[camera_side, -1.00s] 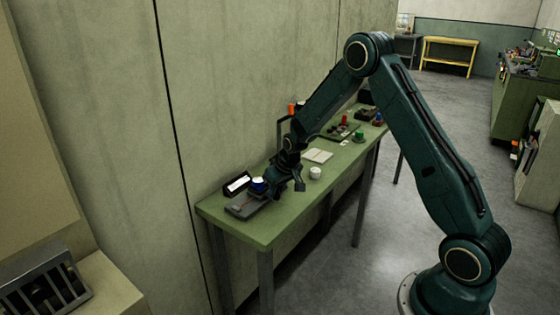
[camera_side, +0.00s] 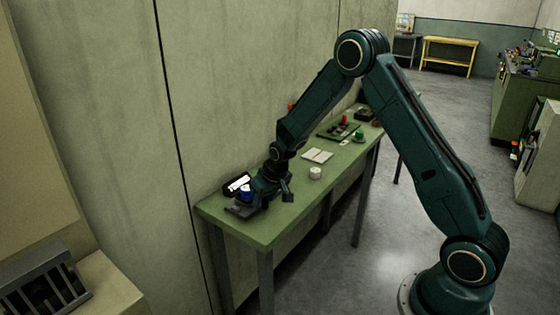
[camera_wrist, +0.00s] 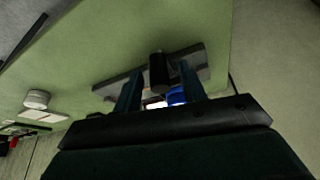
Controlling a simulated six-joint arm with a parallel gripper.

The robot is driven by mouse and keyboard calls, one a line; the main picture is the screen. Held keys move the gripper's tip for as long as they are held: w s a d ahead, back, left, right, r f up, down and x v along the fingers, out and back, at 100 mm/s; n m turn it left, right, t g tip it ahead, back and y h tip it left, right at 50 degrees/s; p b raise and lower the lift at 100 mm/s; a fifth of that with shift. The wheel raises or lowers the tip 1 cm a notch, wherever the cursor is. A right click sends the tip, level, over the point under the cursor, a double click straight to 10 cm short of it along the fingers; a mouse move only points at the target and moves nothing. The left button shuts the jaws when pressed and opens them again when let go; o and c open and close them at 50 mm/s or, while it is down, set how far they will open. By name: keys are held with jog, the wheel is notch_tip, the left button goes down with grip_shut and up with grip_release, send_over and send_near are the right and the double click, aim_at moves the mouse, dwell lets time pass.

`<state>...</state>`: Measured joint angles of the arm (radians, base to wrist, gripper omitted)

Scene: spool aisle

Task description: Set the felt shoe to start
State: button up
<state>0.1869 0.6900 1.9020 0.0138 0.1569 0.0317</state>
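A grey slab-like fixture (camera_side: 238,211) lies at the near left end of the green table, and it also shows in the wrist view (camera_wrist: 108,88). A dark upright post (camera_wrist: 158,70) stands over it in the wrist view; it may be the felt shoe or its handle, but I cannot tell. My gripper (camera_side: 266,198) is low over the fixture. In the wrist view my gripper (camera_wrist: 160,70) has its fingers apart, with the post between them and gaps on both sides. A blue object (camera_side: 246,191) is beside the gripper, partly behind a finger in the wrist view (camera_wrist: 176,96).
A black-framed white card (camera_side: 238,183) stands by the wall behind the fixture. A white round pot (camera_side: 315,173) and an open booklet (camera_side: 317,155) lie farther along the table. A tray (camera_side: 338,131) with small items is beyond them. The table's front edge is clear.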

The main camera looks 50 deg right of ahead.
jog(key=shift+r, duration=0.15)
jog(key=v, duration=1.3)
jog(key=shift+s+r, duration=0.2)
jog(key=shift+s, duration=0.05)
jog(key=shift+r, duration=0.1)
jog(key=s+a+r+n, duration=0.1)
jog(key=s+a+r, duration=0.4)
jog(key=s+r, duration=0.65)
jog(key=s+a, duration=0.2)
jog(key=s, duration=0.6)
jog(key=s+a+r+n+t+y, duration=0.1)
jog(key=s+a, duration=0.1)
jog(key=s, duration=0.6)
jog(key=shift+s+n, duration=0.3)
jog(key=shift+s, duration=0.05)
